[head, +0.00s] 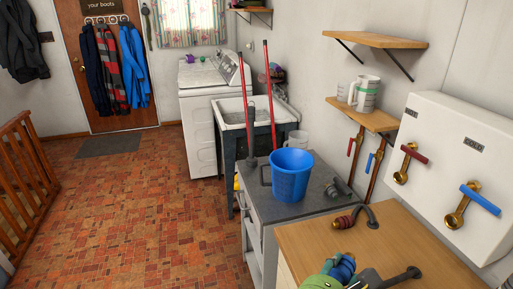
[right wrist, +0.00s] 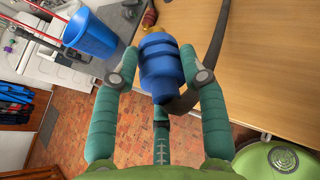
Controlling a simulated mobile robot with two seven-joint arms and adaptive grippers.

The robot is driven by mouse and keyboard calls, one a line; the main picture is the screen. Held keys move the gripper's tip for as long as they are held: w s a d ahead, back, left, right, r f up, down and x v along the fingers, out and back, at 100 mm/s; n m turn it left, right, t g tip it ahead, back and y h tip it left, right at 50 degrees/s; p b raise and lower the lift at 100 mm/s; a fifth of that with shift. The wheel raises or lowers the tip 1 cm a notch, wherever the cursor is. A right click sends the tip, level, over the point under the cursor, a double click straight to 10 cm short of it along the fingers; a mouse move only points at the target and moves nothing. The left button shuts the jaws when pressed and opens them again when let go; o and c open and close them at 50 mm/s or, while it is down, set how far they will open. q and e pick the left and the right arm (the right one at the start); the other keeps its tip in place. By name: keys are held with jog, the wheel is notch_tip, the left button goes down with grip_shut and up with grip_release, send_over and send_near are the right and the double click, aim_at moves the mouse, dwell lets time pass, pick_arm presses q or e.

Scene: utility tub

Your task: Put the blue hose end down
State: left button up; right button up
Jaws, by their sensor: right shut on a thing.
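My right gripper (right wrist: 157,76) is shut on the blue hose end (right wrist: 160,62), with one teal finger on each side of it. A dark hose runs from this end to the right and up in the right wrist view. In the head view the blue hose end (head: 343,267) shows at the bottom edge, over or beside the front of the wooden counter (head: 415,235), partly hidden by my green gripper (head: 338,275). I cannot tell whether it touches the counter. My left gripper is not in view.
A red hose end (head: 345,220) with a dark hose lies at the counter's back edge. A blue bucket (head: 290,175) stands on the grey worktop behind. A white wall box with red and blue taps (head: 480,198) is at the right. The counter's middle is clear.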

jog(key=s+d+m+g+h, duration=0.1)
jog(key=d+m+g+h, duration=0.1)
jog(key=d+m, duration=0.1)
jog(key=shift+s+r+g+h, duration=0.1)
jog(key=shift+s+g+h, duration=0.2)
jog(key=shift+s+h, duration=0.1)
